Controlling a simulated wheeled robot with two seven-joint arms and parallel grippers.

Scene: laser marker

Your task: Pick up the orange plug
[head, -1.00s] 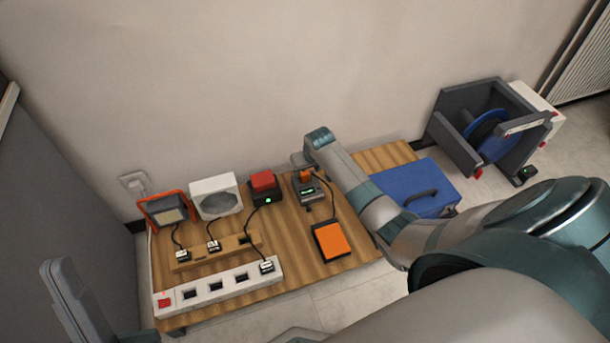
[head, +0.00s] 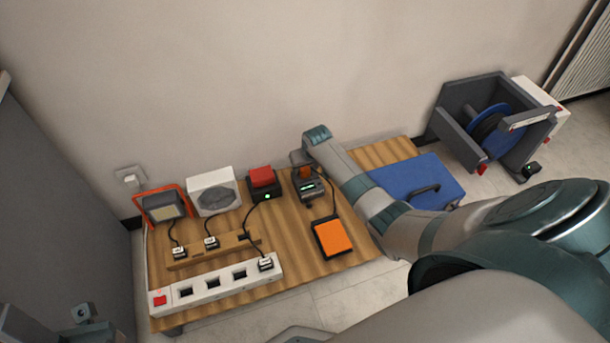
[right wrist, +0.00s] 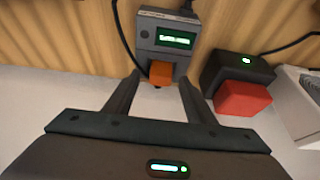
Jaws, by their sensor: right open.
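The orange plug (right wrist: 160,73) sits at the end of a small grey device with a green display (right wrist: 168,38). In the head view the plug (head: 305,172) shows on top of that device, at the back of the wooden board. My right gripper (right wrist: 158,88) is open, its two fingers on either side of the plug, close to it. I cannot tell whether they touch it. In the head view the right gripper (head: 302,159) is small and partly hidden by its own wrist. Grey parts of my left arm show at the lower left edge; its fingers are not clear.
A red button on a black box (head: 263,183) stands close beside the device. An orange pedal (head: 332,238) lies in front with a cable to it.

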